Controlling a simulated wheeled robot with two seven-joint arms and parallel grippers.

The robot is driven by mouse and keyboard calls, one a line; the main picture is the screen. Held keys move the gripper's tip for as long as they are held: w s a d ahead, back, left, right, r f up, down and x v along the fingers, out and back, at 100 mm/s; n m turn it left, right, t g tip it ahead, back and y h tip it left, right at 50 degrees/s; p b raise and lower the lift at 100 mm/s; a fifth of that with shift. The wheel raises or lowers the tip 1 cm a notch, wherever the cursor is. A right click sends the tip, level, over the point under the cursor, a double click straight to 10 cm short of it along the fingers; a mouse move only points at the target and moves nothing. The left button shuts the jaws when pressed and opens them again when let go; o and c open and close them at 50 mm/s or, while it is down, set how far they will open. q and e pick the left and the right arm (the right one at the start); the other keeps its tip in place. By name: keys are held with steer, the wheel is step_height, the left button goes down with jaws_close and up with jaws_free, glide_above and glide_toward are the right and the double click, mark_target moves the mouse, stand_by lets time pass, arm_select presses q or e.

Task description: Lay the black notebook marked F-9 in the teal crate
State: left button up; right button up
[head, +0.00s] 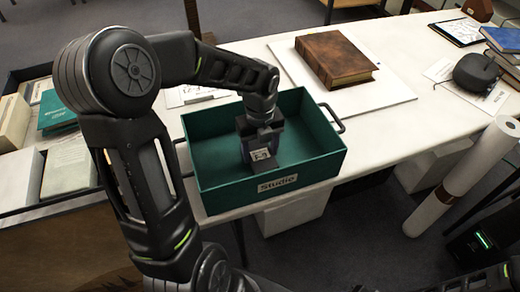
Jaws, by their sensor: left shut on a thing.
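The teal crate (222,189) stands near the front edge of the white table, with a "Studio" label on its front wall and dark handles at its sides. My left gripper (262,148) reaches down into the crate from above and is shut on the black notebook (246,149). Only a small part of the notebook shows, with a white label that seems to read F-9. The gripper hides most of it. I cannot tell whether it touches the crate floor. My right gripper is not in view.
A brown leather book (335,60) lies on a white board behind the crate. A dark rounded object (474,70) and blue books (505,40) are at the right. Boxes of folders (68,170) stand at the left. The table right of the crate is clear.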

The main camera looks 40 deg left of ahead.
mark_target(260, 154)
arm_select(q)
steer(key=o, duration=1.4)
steer(key=shift+f, duration=0.1)
step_height(260, 154, up, 12)
steer(key=shift+r+p, duration=0.15)
steer(key=shift+p, duration=0.45)
